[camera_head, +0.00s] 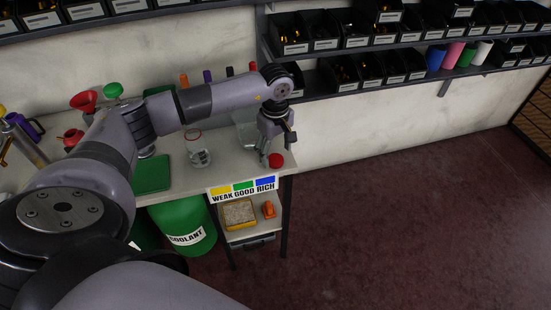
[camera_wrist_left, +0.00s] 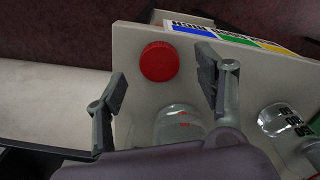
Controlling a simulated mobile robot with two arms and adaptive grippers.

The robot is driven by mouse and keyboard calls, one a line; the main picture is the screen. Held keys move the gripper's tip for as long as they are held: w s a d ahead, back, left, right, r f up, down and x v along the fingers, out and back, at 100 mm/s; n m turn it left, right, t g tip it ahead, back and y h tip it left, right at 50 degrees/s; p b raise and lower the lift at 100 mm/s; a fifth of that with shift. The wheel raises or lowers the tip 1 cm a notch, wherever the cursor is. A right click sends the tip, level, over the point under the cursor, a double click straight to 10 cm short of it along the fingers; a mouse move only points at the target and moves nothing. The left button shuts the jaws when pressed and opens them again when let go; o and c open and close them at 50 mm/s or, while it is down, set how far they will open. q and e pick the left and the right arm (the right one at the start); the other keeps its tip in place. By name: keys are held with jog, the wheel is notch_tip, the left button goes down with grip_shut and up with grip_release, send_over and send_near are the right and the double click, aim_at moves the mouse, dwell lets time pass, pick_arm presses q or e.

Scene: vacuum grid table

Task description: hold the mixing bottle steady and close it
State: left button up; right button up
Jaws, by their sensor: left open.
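A red round cap (camera_head: 276,160) lies near the right front corner of the table. My left gripper (camera_head: 270,150) is above the table beside the cap, open and empty. In the left wrist view the cap (camera_wrist_left: 160,61) shows beyond and between the spread fingertips (camera_wrist_left: 164,80), apart from both. A clear vessel with red marks (camera_wrist_left: 178,125) stands closer to the wrist, partly hidden by the gripper. A clear jar with dark markings (camera_head: 198,150) stands further left; a similar one shows at right in the wrist view (camera_wrist_left: 282,120). I cannot tell which is the mixing bottle. My right gripper is out of view.
A WEAK/GOOD/RICH sign (camera_head: 242,189) hangs on the table's front edge. A clear container (camera_head: 245,130) is behind the gripper. A green mat (camera_head: 152,174) lies left. Bin shelves (camera_head: 350,60) line the wall. A green coolant drum (camera_head: 185,226) stands below. Floor at right is clear.

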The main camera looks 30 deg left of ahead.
aim_at(275, 161)
pick_arm(q)
jog(key=shift+f, duration=1.35)
jog(key=c, duration=0.8)
